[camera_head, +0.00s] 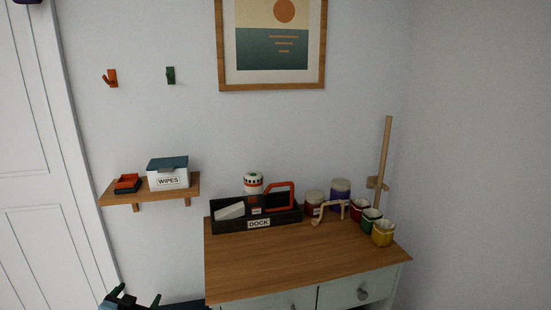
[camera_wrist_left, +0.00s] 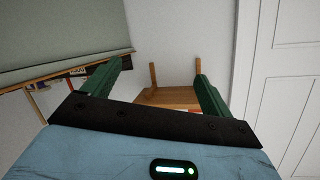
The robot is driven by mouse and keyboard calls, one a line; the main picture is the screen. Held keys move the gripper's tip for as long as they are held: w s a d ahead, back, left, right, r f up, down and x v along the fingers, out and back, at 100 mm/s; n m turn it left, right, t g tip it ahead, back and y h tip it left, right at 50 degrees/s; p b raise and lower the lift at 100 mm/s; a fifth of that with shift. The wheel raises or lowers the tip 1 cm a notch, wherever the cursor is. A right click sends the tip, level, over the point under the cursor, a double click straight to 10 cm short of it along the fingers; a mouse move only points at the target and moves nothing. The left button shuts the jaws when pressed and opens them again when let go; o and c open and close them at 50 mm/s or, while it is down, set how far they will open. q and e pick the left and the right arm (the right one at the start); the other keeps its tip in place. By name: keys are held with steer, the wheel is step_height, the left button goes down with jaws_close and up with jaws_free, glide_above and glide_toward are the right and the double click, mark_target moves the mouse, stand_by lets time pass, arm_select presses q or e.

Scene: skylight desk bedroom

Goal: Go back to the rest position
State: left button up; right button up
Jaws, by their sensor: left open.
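My left gripper (camera_head: 137,295) shows at the bottom left edge of the head view, low beside the dresser's left side and below the small wall shelf. In the left wrist view, which is upside down, its two green fingers (camera_wrist_left: 157,72) stand wide apart with nothing between them. The gripper is open and empty and touches nothing that I can see. My right gripper is in neither view.
The wooden-topped dresser (camera_head: 270,268) bears a black dock tray (camera_head: 284,219), several jars and a wooden hook. A wall shelf (camera_head: 150,195) holds a wipes box (camera_head: 169,181) and a red-and-black item. A white door (camera_head: 35,190) stands at left. The dresser top's front is clear.

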arm_select(q)
steer(key=s+d+f+g+h, duration=0.1)
steer(key=s+d+f, duration=0.2)
steer(key=s+f, duration=0.2)
steer(key=s+d+f+g, duration=0.1)
steer(key=s+d+f, duration=0.2)
steer(key=s+f, duration=0.25)
steer(key=s+d+f+g, duration=0.1)
steer(key=s+d+f, duration=0.1)
steer(key=s, duration=0.9)
steer(key=s+d+f+g+h, duration=0.1)
steer(key=s+d, duration=0.4)
steer(key=s, duration=0.6)
steer(key=s+d+f+n+g+h, duration=0.1)
steer(key=s+d+f, duration=0.3)
steer(key=s, duration=0.7)
steer(key=shift+g, duration=0.5)
